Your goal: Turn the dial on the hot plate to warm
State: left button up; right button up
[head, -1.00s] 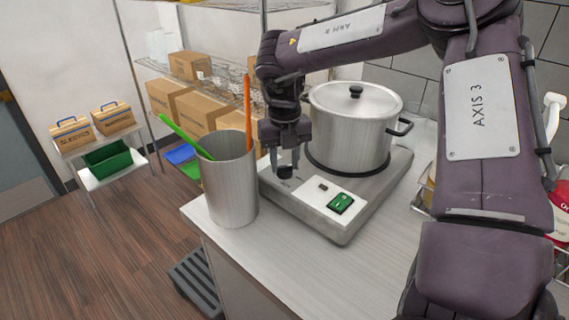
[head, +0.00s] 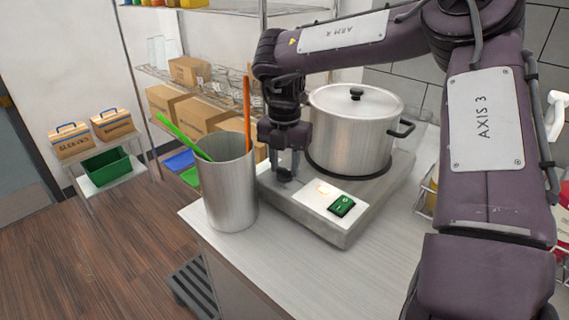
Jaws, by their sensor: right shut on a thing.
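The hot plate (head: 340,232) is a grey metal box on the counter, with a light control panel on its front. The dial, at the panel's left end, is mostly hidden by my right gripper (head: 284,176). The right gripper points down and is shut on the dial. A silver lidded pot (head: 350,130) stands on the plate just behind the gripper. My left gripper is not in view.
A metal canister (head: 228,190) with a green utensil (head: 180,135) and an orange utensil (head: 247,110) stands close left of the gripper. The counter (head: 290,270) is clear in front of the hot plate. Shelves with boxes (head: 200,113) stand behind.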

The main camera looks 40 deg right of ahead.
aim_at(284, 169)
jog(key=shift+r, duration=0.1)
dwell(0.3)
jog(key=o, duration=1)
notch_tip(284, 169, up, 8)
jog(key=shift+f, duration=0.1)
jog(key=shift+f, duration=0.1)
